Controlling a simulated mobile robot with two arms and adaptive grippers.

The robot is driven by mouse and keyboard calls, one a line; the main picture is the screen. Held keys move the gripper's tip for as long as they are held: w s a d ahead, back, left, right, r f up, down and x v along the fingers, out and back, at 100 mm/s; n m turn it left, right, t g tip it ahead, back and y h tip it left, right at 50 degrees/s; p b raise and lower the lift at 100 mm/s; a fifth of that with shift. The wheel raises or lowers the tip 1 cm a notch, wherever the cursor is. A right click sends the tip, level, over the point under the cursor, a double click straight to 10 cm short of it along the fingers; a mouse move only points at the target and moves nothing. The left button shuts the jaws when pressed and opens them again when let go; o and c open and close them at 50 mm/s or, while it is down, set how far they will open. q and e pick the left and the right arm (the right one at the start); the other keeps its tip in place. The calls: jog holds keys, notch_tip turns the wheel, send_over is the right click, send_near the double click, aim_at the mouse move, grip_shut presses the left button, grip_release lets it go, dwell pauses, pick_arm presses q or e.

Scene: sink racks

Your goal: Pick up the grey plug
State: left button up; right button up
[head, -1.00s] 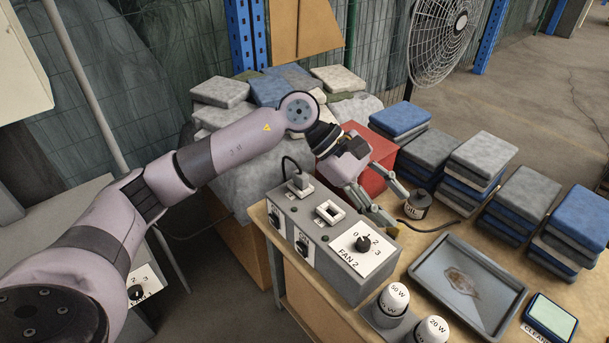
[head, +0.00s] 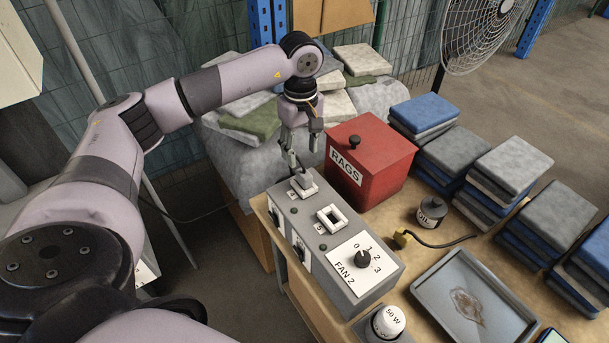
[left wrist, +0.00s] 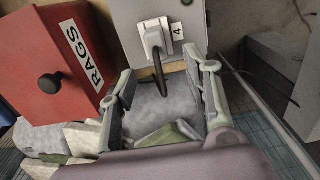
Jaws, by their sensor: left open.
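The grey plug (head: 301,180) sits in a white socket at the far left end of the grey control box (head: 352,286). In the left wrist view the grey plug (left wrist: 156,40) stands in the socket plate marked 4, its dark cord running toward my gripper. My left gripper (head: 303,150) points down just above and behind the plug. Its fingers are apart and empty; in the left wrist view (left wrist: 165,78) the cord passes through the gap between them. The plug lies beyond the fingertips. My right gripper is not in view.
A red RAGS box (head: 372,160) stands close to the right of the gripper. Another socket (head: 332,218) on the control box is empty.

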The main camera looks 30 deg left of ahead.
aim_at(304, 172)
pick_arm(q)
notch_tip(304, 172, down, 3)
jog(key=shift+f+p, duration=0.2)
jog(key=shift+p, duration=0.1)
jog(key=f, duration=0.1)
jog(key=f+p, duration=0.1)
jog(key=f, duration=0.2)
jog(key=shift+d+f+p, duration=0.2)
jog(key=shift+d+p, duration=0.15)
jog(key=shift+p, duration=0.05)
jog(key=shift+f, duration=0.3)
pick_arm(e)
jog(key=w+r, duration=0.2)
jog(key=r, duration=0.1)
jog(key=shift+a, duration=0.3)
pick_arm(q)
jog(key=shift+c, duration=0.4)
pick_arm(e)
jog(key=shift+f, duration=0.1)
pick_arm(q)
jog(key=shift+w, duration=0.1)
grip_shut()
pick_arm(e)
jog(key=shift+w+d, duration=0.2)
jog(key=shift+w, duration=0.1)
